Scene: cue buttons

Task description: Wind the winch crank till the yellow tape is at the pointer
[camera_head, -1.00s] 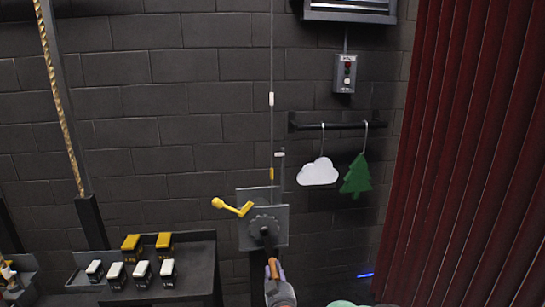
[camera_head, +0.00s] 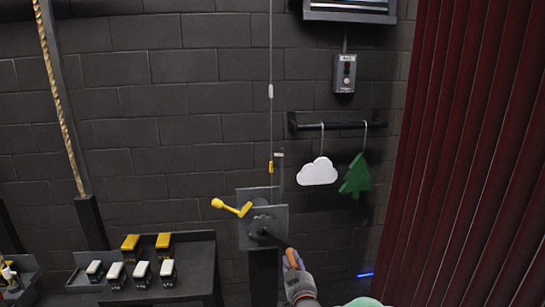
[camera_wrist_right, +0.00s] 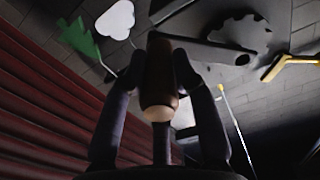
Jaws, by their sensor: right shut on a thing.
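The winch (camera_head: 273,213) is a grey plate unit on the back wall with a dark crank arm (camera_head: 275,239). The crank's brown handle (camera_head: 291,257) points down and right of the hub. My right gripper (camera_head: 293,268) is shut on this handle, which shows between its fingers in the right wrist view (camera_wrist_right: 159,75). A thin vertical line rises from the winch. It carries the yellow tape (camera_head: 270,167) and, higher up, a white tape (camera_head: 270,91). The small pale pointer (camera_head: 279,154) is beside the line, slightly above the yellow tape. My left gripper is out of view.
A yellow lever (camera_head: 232,207) sticks out left of the winch. A white cloud (camera_head: 317,172) and a green tree (camera_head: 356,177) hang from a rail at right. A dark red curtain (camera_head: 450,160) fills the right side. A shelf (camera_head: 190,290) with several small blocks stands at lower left.

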